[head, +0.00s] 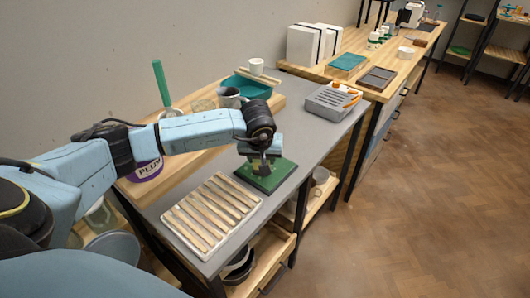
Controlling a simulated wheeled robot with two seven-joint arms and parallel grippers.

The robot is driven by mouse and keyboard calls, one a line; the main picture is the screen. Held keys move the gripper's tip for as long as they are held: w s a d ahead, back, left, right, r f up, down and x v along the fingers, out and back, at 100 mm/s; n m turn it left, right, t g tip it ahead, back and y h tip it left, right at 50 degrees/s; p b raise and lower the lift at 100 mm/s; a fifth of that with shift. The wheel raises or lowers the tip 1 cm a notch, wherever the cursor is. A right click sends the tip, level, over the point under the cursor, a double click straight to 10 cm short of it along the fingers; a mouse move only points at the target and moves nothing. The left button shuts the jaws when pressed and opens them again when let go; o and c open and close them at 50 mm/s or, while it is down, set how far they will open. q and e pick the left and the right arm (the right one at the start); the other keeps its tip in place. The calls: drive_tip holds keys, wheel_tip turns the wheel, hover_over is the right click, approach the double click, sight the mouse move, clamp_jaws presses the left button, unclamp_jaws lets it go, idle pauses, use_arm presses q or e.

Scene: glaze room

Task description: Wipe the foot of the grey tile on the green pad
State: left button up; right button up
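The green pad (279,179) lies on the grey table top, beyond the slatted wooden rack. My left arm reaches in from the left, and its gripper (262,168) points down over the pad. The fingertips are low, at or just above the pad's surface. Something dark grey shows at the fingertips, but it is too small to tell whether it is the grey tile or the fingers themselves. I cannot tell whether the gripper is open or shut. My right gripper is not in view.
The slatted rack (211,214) stands at the near side of the table. A grey slotted tray (326,108) with orange-handled tools is at the far right.

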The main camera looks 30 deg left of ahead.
use_arm(q)
drive_tip(key=shift+s, duration=0.3)
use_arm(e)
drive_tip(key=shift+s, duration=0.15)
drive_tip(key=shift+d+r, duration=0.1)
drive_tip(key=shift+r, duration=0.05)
